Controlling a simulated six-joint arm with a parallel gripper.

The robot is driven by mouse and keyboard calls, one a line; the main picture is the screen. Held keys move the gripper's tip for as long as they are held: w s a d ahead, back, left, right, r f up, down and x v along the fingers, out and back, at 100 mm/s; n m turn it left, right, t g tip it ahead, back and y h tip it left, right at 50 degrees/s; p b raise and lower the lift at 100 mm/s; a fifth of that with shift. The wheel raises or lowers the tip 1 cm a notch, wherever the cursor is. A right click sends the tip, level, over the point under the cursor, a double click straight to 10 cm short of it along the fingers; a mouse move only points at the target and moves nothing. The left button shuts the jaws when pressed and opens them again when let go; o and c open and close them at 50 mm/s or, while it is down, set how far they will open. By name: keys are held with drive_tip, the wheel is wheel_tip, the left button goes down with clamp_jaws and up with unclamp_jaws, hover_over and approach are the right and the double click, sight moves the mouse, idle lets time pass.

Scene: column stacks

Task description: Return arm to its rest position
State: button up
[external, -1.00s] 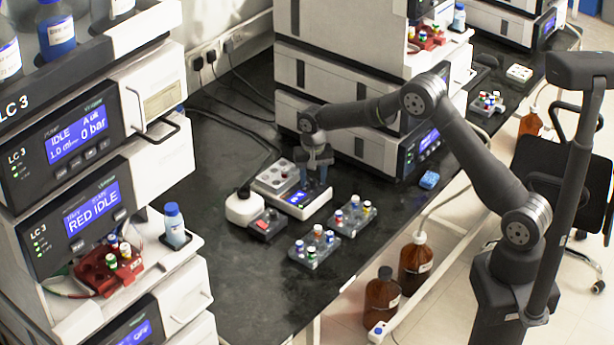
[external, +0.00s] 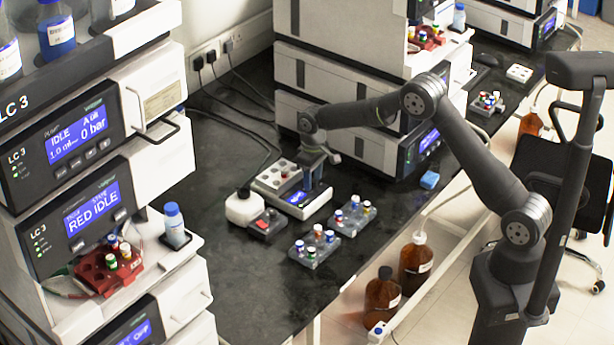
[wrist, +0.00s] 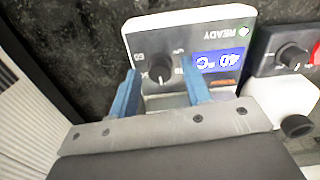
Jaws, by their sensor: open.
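My gripper (external: 314,184) is over the white heater unit (external: 318,208) on the black bench, its fingers pointing down. In the wrist view, the two blue fingers of my gripper (wrist: 160,84) stand apart with nothing between them. Beneath them are the dark knob and the blue display of the heater unit (wrist: 215,32), which reads 40 °C and READY. I cannot tell how high the fingertips are above it. My arm reaches across the bench from its base at the right, bent at the elbow.
A grey vial block (external: 283,172) sits on the heater's left part. Two vial racks, front (external: 303,255) and right (external: 340,226), hold vials. Instrument stacks (external: 345,95) rise behind my gripper.

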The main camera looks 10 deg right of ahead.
drive_tip(key=n, duration=0.3)
drive_tip(key=shift+n, duration=2.3)
